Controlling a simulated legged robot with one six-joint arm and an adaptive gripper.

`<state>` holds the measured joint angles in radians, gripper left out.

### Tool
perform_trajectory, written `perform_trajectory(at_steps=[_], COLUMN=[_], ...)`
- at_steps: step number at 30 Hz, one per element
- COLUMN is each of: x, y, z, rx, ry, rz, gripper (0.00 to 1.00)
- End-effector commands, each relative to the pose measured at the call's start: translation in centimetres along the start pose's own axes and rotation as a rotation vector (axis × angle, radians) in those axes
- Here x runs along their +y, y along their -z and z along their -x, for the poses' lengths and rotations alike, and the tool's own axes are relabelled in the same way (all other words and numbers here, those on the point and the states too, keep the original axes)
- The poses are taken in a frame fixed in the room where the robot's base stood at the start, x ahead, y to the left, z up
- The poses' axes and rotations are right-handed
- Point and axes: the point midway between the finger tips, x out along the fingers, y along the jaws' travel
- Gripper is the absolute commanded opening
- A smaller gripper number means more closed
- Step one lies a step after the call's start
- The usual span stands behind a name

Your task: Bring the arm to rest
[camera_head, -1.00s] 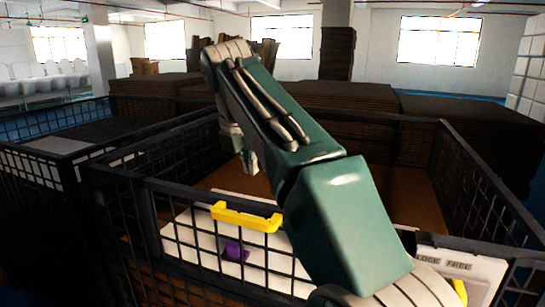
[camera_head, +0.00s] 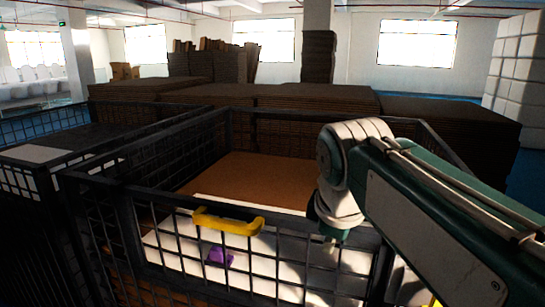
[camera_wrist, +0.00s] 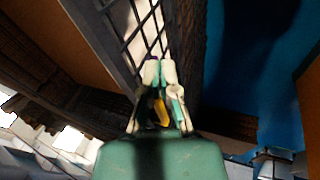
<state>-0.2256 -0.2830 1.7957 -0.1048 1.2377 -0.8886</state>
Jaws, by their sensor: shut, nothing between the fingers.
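My arm (camera_head: 430,210) is green and white and reaches in from the right of the head view. Its elbow bend stands near the right part of a black mesh crate. In the wrist view my gripper (camera_wrist: 160,70) is shut, with its fingertips together and nothing seen between them. It shows close to the dark mesh wall in that view. In the head view the gripper cannot be made out clearly.
The black mesh crate (camera_head: 178,190) has a yellow handle (camera_head: 228,221) on its front rim. A white panel and a purple item (camera_head: 219,256) show through the mesh. Stacks of brown sheets (camera_head: 310,97) stand behind. Blue floor (camera_wrist: 250,60) lies beside the crate.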

Motion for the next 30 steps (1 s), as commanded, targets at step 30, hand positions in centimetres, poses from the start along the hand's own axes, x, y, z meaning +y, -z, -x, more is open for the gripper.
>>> perform_trajectory(at_steps=[30], x=[-13.2], y=[-13.1], z=[-8.4], rx=[0.084], ry=[-0.04], rz=[-1.135], gripper=[0.0])
